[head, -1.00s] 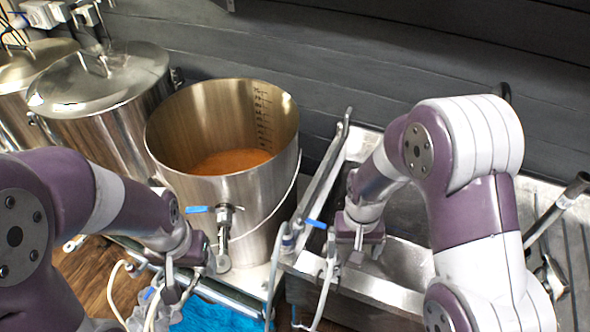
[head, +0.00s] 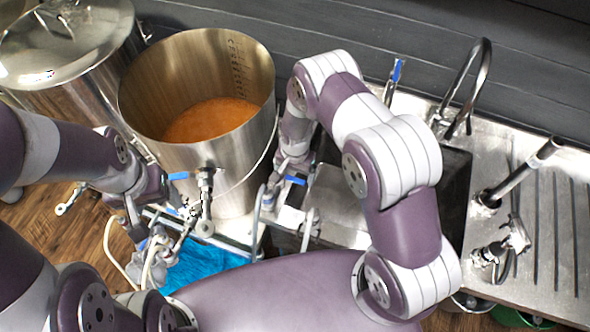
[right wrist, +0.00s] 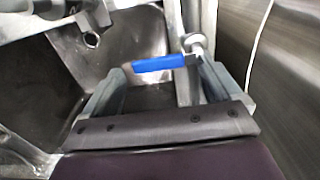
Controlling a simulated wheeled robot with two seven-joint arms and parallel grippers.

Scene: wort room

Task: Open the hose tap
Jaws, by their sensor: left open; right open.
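A tap with a blue lever (head: 295,181) sits at the left edge of the sink, with pale hoses close by; I take it for the hose tap. My right gripper (head: 285,172) is open right at this tap and partly covers it. In the right wrist view the blue lever (right wrist: 160,63) lies across the gap between the open fingers of my right gripper (right wrist: 165,85), its valve end near the right finger. I cannot tell whether it touches. My left gripper (head: 145,230) is open, low in front of the steel pot, among hoses.
The steel pot (head: 245,140) holds orange-brown liquid and has its own blue-levered tap (head: 204,186). A lidded pot (head: 75,55) stands left. The sink (head: 455,175) has a curved faucet (head: 480,65) behind it. A ribbed drainboard (head: 550,230) lies right. A blue cloth (head: 200,262) lies low in front.

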